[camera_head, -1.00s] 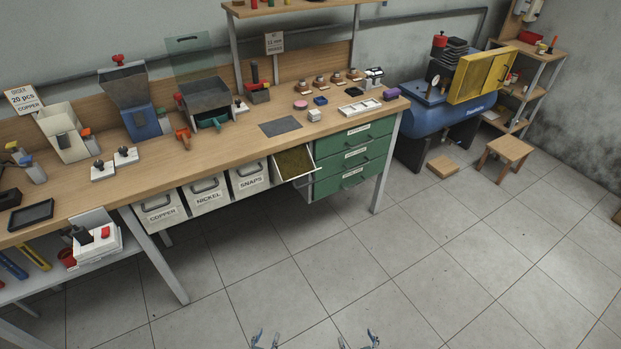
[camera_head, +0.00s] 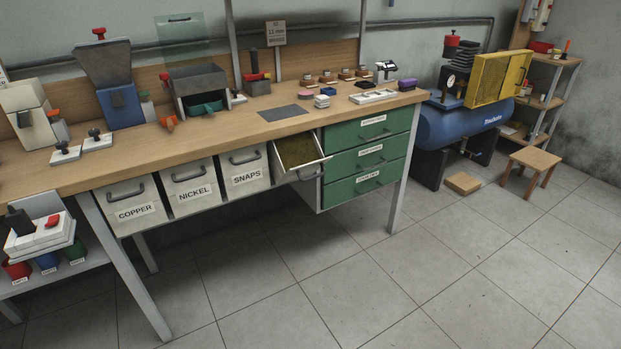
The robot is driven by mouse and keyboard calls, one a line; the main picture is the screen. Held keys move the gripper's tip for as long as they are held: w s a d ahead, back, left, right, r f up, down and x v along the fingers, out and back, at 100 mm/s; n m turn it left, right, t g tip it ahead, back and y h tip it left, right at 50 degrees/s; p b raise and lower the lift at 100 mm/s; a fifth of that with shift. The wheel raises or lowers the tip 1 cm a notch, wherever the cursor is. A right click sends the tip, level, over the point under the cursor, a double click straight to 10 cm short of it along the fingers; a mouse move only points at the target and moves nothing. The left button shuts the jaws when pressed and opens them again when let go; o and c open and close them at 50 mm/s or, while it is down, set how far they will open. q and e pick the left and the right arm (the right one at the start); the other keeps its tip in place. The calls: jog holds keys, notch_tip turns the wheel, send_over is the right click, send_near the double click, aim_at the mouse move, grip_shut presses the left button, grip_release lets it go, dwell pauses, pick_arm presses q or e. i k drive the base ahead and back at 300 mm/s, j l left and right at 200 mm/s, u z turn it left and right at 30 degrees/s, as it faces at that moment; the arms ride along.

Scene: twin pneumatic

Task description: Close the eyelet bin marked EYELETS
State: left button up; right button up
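The open bin (camera_head: 303,166) is pulled out from under the workbench, tilted forward, with a brownish fill showing inside. It is at the right end of the row of white bins, between the SNAPS bin (camera_head: 246,172) and the green drawers. Its front label cannot be read from here. The NICKEL bin (camera_head: 192,187) and COPPER bin (camera_head: 134,206) hang to the left and are shut. Neither of my grippers shows in the head view now.
The workbench (camera_head: 240,133) spans the left and middle. Green drawers (camera_head: 366,158) sit under its right end, shut, beside a bench leg (camera_head: 399,192). A blue compressor (camera_head: 462,125), small stool (camera_head: 535,159) and cardboard block (camera_head: 463,183) stand right. Floor in front is clear.

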aim_at(296, 157)
jog(key=i+j+z, duration=0.15)
jog(key=i+j, duration=0.55)
jog(key=i, duration=0.25)
jog(key=i+j+z, duration=0.1)
jog(key=i+j, duration=0.7)
jog(key=i, duration=0.15)
